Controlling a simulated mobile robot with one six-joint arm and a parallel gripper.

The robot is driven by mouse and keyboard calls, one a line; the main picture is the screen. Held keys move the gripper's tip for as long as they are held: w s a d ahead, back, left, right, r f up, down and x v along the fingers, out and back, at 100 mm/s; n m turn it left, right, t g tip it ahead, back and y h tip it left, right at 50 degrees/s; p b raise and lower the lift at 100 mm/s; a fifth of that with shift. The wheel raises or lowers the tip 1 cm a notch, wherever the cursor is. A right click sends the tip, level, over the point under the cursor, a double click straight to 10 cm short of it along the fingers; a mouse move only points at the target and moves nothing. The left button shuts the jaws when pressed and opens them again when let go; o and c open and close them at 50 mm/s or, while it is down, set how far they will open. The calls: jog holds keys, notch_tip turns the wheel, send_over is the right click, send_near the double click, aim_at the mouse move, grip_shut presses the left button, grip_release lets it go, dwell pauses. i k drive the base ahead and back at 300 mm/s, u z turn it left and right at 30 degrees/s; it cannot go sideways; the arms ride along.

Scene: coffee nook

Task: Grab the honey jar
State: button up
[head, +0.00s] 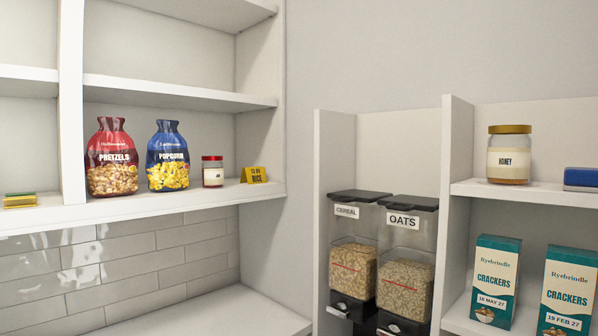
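The honey jar (509,155) stands upright on the upper shelf of the right-hand unit in the head view. It has a gold lid, a pale label reading HONEY and amber contents showing below the label. Its front is unobstructed. My gripper is not in view.
A blue box (581,179) sits right of the jar on the same shelf (530,194). Cracker boxes (495,280) stand below. A tall divider (454,190) separates the jar from the cereal (353,255) and oats (407,260) dispensers.

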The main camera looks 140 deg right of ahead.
aim_at(510, 148)
jog(key=u, duration=0.2)
jog(key=k, duration=0.8)
jog(key=z, duration=1.55)
jog(key=k, duration=0.2)
jog(key=z, duration=2.35)
